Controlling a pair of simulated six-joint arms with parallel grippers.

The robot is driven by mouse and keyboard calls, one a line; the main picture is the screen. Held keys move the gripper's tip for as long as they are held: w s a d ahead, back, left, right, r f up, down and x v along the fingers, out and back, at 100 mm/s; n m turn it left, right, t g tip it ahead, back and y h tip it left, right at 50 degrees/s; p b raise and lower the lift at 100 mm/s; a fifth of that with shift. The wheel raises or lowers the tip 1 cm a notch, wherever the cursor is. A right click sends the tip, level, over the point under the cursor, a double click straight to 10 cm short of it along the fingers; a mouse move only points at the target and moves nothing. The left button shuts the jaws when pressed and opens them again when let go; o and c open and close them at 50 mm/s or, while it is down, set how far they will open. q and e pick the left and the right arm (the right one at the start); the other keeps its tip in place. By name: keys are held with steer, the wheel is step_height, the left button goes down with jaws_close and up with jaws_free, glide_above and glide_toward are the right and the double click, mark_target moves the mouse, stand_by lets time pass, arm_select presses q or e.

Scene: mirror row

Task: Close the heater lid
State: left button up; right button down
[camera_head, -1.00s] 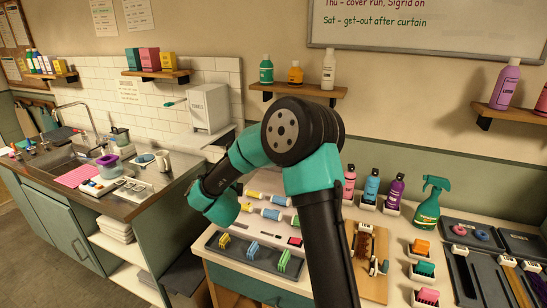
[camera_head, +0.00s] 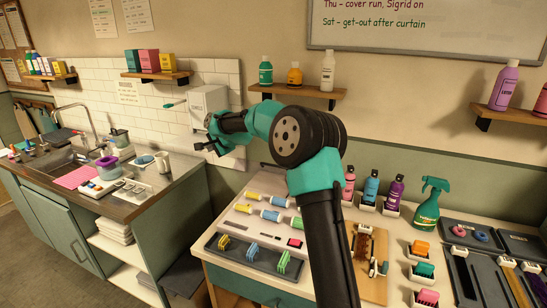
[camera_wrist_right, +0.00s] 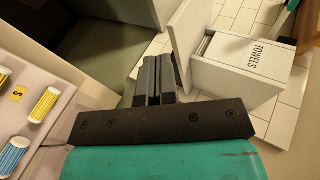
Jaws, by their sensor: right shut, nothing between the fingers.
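A white box marked TOWELS, which looks like the heater (camera_head: 207,100), is mounted on the tiled wall. In the right wrist view (camera_wrist_right: 235,80) its label shows on the front. Its flat white lid (camera_wrist_right: 187,32) stands out from the box at an angle, with a dark gap between them. In the head view a white slab that seems to be the lid (camera_head: 232,161) shows under my gripper. My right gripper (camera_head: 204,147) is in front of the box's lower part; in the wrist view its closed black fingers (camera_wrist_right: 155,72) are empty, close beside the lid. Contact is unclear.
A sink counter (camera_head: 150,190) lies left and below. On the worktable are several rollers (camera_head: 270,215), a dark tray (camera_head: 250,255), bottles (camera_head: 371,188) and a green spray bottle (camera_head: 427,205). A shelf with bottles (camera_head: 300,90) hangs right of the box.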

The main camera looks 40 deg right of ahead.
steer(key=s+d+r+n+g+h, duration=0.1)
steer(key=s+d+r+g, duration=0.4)
steer(key=s+d, duration=0.3)
steer(key=s+d+r+n+g, duration=0.1)
steer(key=s+d+r+g, duration=0.5)
steer(key=s, duration=0.4)
steer(key=shift+d+r+h, duration=0.3)
steer(key=shift+d+h, duration=0.1)
steer(key=shift+d, duration=0.5)
steer(key=shift+f, duration=0.15)
glide_toward(273, 171)
steer(key=d, duration=0.1)
steer(key=d+f, duration=0.1)
steer(key=w, duration=0.1)
steer(key=shift+d+f, duration=0.25)
steer(key=shift+d, duration=0.15)
steer(key=shift+s+a+f, duration=0.25)
steer(key=shift+a+f, duration=0.25)
steer(key=shift+a, duration=0.15)
steer(key=shift+s+a+f, duration=0.25)
steer(key=shift+a+f, duration=0.35)
steer(key=shift+f, duration=0.1)
steer(key=shift+a, duration=0.15)
